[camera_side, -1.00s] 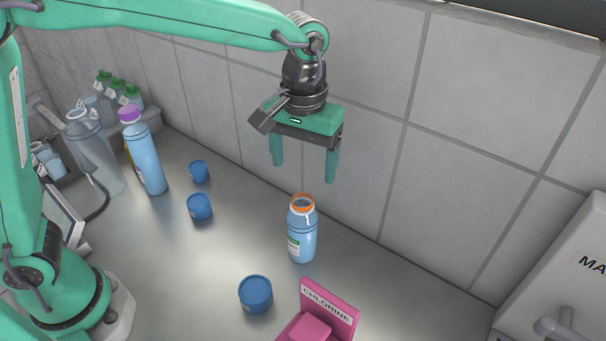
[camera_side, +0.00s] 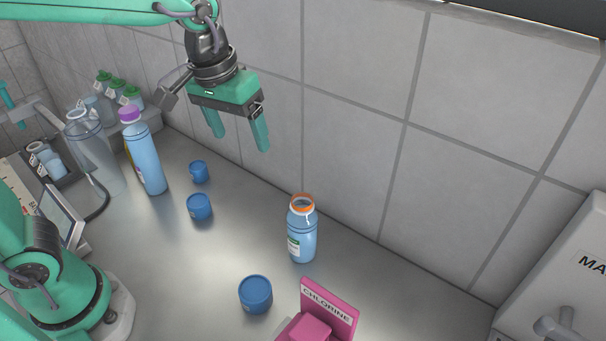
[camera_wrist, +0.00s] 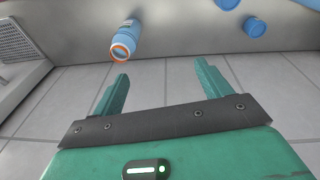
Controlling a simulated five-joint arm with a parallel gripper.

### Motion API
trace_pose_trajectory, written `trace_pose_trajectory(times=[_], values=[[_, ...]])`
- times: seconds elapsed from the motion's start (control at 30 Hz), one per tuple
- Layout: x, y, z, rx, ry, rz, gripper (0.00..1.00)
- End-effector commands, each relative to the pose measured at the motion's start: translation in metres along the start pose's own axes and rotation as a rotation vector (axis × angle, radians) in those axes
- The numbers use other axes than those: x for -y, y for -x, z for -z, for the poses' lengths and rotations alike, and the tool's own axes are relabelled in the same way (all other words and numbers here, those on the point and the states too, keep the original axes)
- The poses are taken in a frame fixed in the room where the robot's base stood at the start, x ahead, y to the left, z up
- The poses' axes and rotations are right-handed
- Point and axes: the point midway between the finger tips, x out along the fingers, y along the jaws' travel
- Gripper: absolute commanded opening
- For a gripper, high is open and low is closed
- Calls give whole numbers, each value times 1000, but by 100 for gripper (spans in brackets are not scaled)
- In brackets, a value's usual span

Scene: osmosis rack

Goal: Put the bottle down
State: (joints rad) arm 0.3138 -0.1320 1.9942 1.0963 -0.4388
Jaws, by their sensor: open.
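A light blue bottle (camera_side: 302,234) with an orange ring around its open top stands upright on the metal counter, right of centre. Nothing touches it. It also shows in the wrist view (camera_wrist: 127,38), beyond the fingertips. My gripper (camera_side: 237,143) is open and empty, well above the counter and up to the left of the bottle. Both of its green fingers also show spread apart in the wrist view (camera_wrist: 163,68).
Blue caps (camera_side: 256,294) lie on the counter. A pink chlorine holder (camera_side: 329,306) stands front right. A purple-capped bottle (camera_side: 145,160) and a clear bottle (camera_side: 95,155) stand at left. The tiled wall (camera_side: 350,120) runs behind. Counter right of the bottle is clear.

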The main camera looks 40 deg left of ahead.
Motion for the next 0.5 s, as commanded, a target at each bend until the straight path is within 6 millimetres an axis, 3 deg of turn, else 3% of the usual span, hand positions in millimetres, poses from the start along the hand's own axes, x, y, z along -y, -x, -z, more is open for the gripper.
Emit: trace_pose_trajectory(times=[0.2, 0.5], values=[[45, 16, -26, -96, -34, -14, 77], [94, 20, -67, -227, -89, 0, 77]])
